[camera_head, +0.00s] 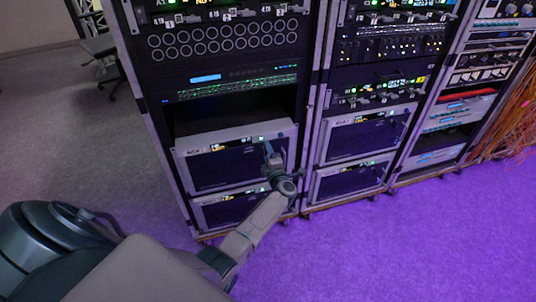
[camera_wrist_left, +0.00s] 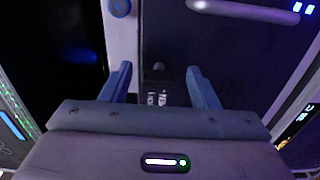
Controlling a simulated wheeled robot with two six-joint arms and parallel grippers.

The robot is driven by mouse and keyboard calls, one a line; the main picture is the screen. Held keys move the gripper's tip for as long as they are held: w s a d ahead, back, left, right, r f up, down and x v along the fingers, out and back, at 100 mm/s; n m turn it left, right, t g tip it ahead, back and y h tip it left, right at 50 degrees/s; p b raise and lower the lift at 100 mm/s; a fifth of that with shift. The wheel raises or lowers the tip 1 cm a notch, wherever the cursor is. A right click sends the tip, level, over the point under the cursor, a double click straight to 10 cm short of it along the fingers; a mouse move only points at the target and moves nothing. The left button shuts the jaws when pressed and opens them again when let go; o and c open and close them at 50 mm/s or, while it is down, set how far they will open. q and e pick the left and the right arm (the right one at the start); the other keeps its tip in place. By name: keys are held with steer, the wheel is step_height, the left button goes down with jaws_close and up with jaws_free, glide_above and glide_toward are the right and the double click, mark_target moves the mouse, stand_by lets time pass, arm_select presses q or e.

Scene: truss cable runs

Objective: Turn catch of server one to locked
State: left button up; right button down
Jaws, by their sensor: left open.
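Server one appears to be the upper grey-framed unit (camera_head: 222,172) low in the left rack, with a dark front; I cannot read its label. My left gripper (camera_head: 268,150) is at the right part of this front in the head view. In the left wrist view my left gripper (camera_wrist_left: 160,82) is open, its two blue fingers apart. A small dark piece (camera_wrist_left: 158,74), perhaps the catch, shows between the fingers, with two small white marks (camera_wrist_left: 157,98) beside it. The gripper body hides what lies behind it. I cannot tell the catch's position. My right gripper is not in view.
A similar unit (camera_head: 230,212) sits below. A grey bar handle (camera_wrist_left: 245,11) and a blue round knob (camera_wrist_left: 120,7) show near the fingers. More racks (camera_head: 350,140) stand to the right, with orange cables (camera_head: 515,125) beyond. The floor (camera_head: 400,245) in front is clear.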

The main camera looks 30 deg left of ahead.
arm_select(q)
steer(key=shift+d, duration=0.1)
steer(key=v, duration=1)
steer(key=shift+s+d, duration=0.15)
steer(key=shift+s, duration=0.15)
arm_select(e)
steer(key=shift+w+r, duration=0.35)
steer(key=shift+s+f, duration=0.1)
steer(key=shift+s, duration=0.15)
